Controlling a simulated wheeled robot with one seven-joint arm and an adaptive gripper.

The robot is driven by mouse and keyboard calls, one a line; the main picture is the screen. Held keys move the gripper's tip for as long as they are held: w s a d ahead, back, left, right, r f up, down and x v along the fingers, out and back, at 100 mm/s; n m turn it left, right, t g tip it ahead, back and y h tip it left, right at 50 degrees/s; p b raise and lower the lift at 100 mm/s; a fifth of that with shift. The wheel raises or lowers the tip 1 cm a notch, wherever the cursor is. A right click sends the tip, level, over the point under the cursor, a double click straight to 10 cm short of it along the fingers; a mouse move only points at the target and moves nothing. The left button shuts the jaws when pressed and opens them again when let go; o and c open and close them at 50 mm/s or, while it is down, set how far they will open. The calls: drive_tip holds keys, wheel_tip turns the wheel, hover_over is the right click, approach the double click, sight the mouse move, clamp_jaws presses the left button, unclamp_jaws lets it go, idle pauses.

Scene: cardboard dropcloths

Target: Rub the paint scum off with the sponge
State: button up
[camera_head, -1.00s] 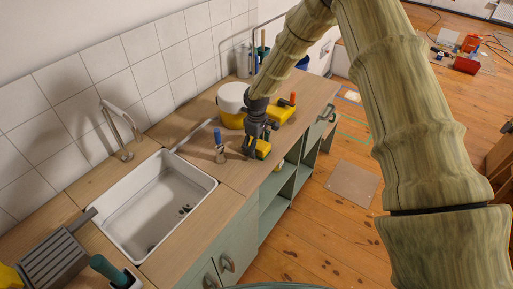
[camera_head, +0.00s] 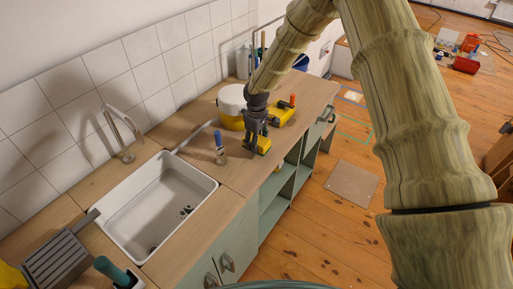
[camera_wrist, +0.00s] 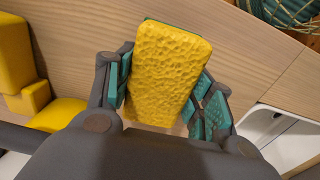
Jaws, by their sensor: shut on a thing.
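My gripper (camera_head: 257,143) is above the wooden counter, to the right of the sink (camera_head: 160,205). It is shut on a yellow sponge (camera_wrist: 168,75), with the fingers on its two sides in the wrist view. A thin green layer shows along the sponge's far edge. In the head view the sponge (camera_head: 264,146) is partly hidden by the fingers. Small dark marks (camera_head: 187,210) lie on the sink's floor; I cannot tell whether they are paint scum or the drain.
A white and yellow bucket (camera_head: 231,105) and a yellow tool (camera_head: 282,112) stand behind the gripper. A blue-handled brush (camera_head: 219,148) stands between gripper and sink. The tap (camera_head: 118,132) rises at the sink's back. A grey rack (camera_head: 62,262) is at the near left.

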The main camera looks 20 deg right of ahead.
drive_tip(key=shift+r+p, duration=0.95)
drive_tip(key=shift+r, duration=1)
drive_tip(key=shift+a+f, duration=0.1)
drive_tip(key=shift+f, duration=0.05)
